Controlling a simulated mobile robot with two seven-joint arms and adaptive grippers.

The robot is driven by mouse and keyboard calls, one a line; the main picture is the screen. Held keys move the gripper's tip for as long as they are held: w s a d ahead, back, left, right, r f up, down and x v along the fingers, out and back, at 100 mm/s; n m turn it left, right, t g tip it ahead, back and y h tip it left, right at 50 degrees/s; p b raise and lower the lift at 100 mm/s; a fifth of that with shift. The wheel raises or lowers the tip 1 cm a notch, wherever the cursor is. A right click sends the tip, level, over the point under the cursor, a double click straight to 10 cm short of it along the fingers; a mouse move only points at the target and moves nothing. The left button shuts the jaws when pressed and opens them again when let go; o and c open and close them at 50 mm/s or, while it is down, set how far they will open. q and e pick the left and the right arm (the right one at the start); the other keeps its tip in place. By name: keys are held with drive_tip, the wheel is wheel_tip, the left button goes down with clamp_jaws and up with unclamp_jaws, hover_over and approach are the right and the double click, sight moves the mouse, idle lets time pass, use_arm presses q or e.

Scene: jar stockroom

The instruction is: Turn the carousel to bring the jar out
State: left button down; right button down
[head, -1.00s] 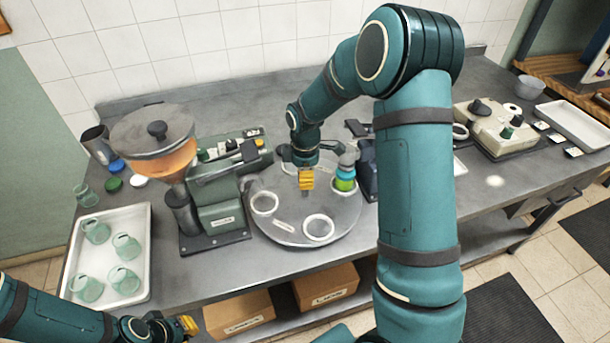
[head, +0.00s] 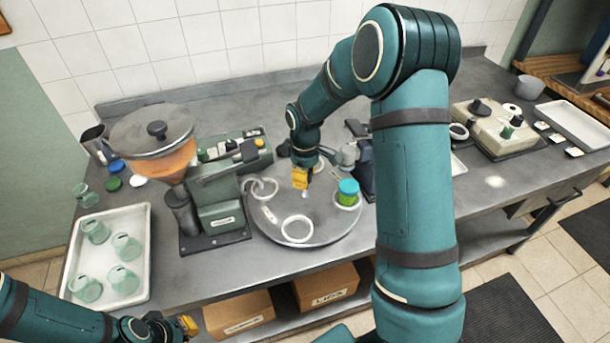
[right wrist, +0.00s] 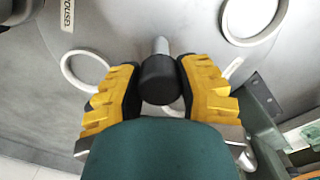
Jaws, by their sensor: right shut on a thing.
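The jar (head: 347,190), green with a blue lid, stands upright in a white ring at the right side of the round grey carousel (head: 330,226). It is just in front of the grey nozzle-like part (head: 348,154) of the dark machine there. My right gripper (head: 301,188) is over the carousel and shut on a black knob (right wrist: 160,80) on a grey post, seen between its yellow fingers in the right wrist view. The jar does not show clearly there. My left gripper (head: 188,325) is at the lower left, away from the carousel; its fingers are too small to read.
A green machine with a hopper (head: 155,145) stands close to the left of the carousel. A white tray (head: 140,225) of several glass jars is at far left. A beige device (head: 500,128) is at right. Empty white rings (head: 297,229) sit on the carousel. My right arm hides counter to the right.

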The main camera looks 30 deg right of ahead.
drive_tip(key=shift+m, duration=3.1)
drive_tip(key=shift+m+p, duration=0.55)
drive_tip(key=shift+m, duration=2.55)
drive_tip(key=c, duration=0.5)
unclamp_jaws()
wheel_tip(320, 180, up, 12)
